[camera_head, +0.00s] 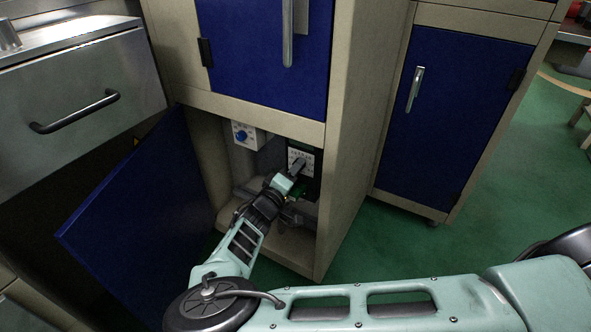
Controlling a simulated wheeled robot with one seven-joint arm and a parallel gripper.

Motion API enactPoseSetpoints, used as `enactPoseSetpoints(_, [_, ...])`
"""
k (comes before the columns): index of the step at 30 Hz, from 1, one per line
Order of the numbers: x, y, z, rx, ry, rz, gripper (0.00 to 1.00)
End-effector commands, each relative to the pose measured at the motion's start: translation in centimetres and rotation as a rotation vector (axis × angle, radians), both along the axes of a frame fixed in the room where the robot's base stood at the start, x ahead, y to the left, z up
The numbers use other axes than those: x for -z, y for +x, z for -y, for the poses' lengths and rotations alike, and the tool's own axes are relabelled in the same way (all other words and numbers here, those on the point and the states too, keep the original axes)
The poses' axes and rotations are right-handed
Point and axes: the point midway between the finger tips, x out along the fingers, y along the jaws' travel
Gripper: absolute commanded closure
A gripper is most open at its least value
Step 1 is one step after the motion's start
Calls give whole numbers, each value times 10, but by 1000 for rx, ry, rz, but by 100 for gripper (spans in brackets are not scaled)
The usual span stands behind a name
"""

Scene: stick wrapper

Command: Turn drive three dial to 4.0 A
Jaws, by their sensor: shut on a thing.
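My gripper (298,167) reaches into the open lower cabinet (210,150) in the head camera view. It is shut at the front of a dark unit that carries a white dial plate (307,156). The dial there is mostly hidden behind the fingers, and the gripper is closed on it. The scale marks and any label are too small to read, so I cannot tell the setting or the drive number. To the left, a white panel (250,131) with a round blue knob (241,136) hangs inside the same cabinet, apart from my gripper.
The blue cabinet door (140,220) stands open at the left. Cabinet side walls frame the opening closely. A steel drawer (80,90) with a dark handle is at upper left. Another closed blue cabinet (450,110) stands right. Green floor (500,220) is clear at the right.

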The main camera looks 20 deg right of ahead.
Motion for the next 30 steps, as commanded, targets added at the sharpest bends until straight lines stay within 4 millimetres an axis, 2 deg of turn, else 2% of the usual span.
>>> enactPoseSetpoints(30, [5,2,-3,-2,656,652,93])
